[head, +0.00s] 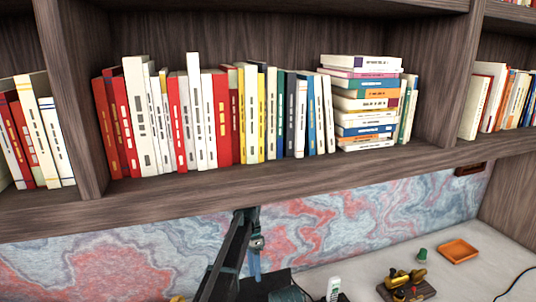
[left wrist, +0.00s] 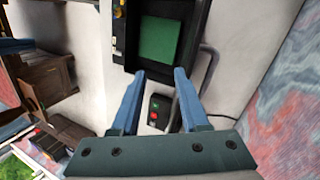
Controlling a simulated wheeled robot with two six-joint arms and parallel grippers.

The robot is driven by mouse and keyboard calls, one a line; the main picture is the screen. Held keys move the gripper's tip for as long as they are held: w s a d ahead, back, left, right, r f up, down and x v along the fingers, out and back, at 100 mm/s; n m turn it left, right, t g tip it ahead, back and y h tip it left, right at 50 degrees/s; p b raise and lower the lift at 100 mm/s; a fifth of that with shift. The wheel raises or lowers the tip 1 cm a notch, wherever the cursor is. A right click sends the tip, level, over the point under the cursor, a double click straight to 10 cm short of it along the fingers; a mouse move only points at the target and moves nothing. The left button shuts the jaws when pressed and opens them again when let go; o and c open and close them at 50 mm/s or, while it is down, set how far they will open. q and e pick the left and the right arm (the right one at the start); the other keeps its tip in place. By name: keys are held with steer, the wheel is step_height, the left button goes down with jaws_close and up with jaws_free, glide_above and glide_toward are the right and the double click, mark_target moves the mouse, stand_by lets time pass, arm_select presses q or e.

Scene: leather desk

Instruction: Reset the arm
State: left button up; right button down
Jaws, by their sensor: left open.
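My left gripper (head: 254,262) shows in the head view just below the front edge of the shelf, in front of the marbled wall panel. In the left wrist view its two blue fingers (left wrist: 160,76) are spread apart with nothing between them. Beyond the fingertips is a black device with a green panel (left wrist: 158,40), and a small dark box with a red and a green button (left wrist: 157,111) shows between the fingers. The fingers look apart from both. My right gripper is in neither view.
A wooden shelf (head: 300,168) full of books hangs close above the left gripper. On the pale desk (head: 440,272) are an orange tray (head: 459,251), a small green object (head: 422,254), a brass-and-wood piece (head: 404,286) and a white handset-like object (head: 333,289). The desk around the tray is fairly clear.

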arm_select(q)
steer(key=s+f+n+t+y+b, duration=0.1)
steer(key=s+f+n+b, duration=0.3)
steer(key=s, duration=1)
steer(key=s+f+n+t+y+b, duration=0.1)
steer(key=s+f+n+t+b, duration=0.2)
steer(key=s, duration=1.2)
step_height(320, 180, down, 6)
steer(key=b, duration=0.3)
steer(key=shift+s+a+f+n, duration=0.15)
steer(key=shift+s+a+n, duration=0.05)
steer(key=shift+a+n, duration=0.2)
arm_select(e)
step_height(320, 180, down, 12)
